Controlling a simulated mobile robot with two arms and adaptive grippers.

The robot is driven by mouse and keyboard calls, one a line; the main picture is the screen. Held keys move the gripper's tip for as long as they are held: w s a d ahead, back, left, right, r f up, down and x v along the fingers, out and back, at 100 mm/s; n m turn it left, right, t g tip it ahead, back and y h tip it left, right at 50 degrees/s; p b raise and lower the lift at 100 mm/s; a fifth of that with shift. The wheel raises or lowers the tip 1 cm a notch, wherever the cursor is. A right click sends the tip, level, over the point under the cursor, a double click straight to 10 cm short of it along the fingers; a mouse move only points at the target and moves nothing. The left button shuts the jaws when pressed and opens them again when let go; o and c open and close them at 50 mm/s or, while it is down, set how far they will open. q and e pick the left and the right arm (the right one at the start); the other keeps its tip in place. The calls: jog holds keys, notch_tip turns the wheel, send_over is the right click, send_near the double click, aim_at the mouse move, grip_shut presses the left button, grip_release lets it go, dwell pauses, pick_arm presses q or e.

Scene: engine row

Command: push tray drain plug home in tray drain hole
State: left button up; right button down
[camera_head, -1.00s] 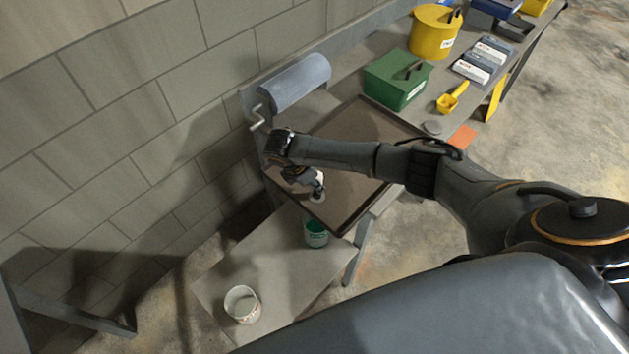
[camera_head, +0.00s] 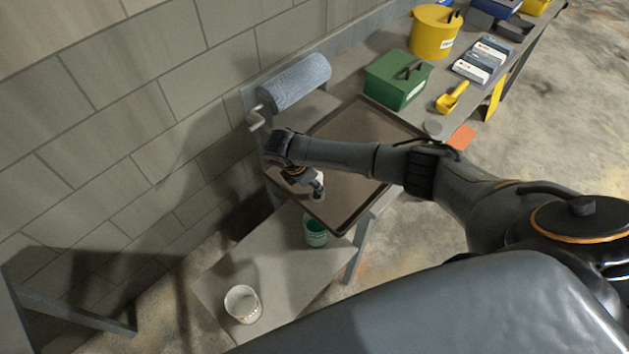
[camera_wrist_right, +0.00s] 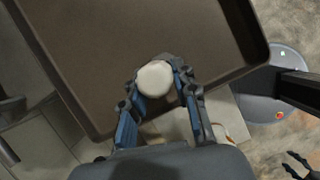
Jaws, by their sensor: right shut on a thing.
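The dark brown tray (camera_head: 365,125) lies on the bench beneath my right arm, and its corner also fills much of the right wrist view (camera_wrist_right: 110,40). My right gripper (camera_head: 318,192) is low over the tray's near-left part. It is shut on the pale, round-topped tray drain plug (camera_wrist_right: 155,79), which sits between the fingertips. The plug shows as a small light spot under the fingers in the head view. The tray drain hole is hidden, so I cannot tell how deep the plug sits.
A blue paper roll (camera_head: 295,82) with a crank handle stands by the wall. A green box (camera_head: 395,82), a yellow bucket (camera_head: 434,34) and a yellow scoop (camera_head: 451,98) are farther along the bench. On a lower shelf stand a green tin (camera_head: 316,232) and a white tub (camera_head: 242,304).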

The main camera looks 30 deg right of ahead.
aim_at(315, 194)
jog(key=shift+p, duration=0.4)
dwell(0.6)
jog(key=shift+f+b, duration=1.35)
jog(key=shift+f, duration=0.65)
jog(key=c, duration=1)
grip_release()
jog(key=shift+o, duration=0.2)
jog(key=v, duration=1.2)
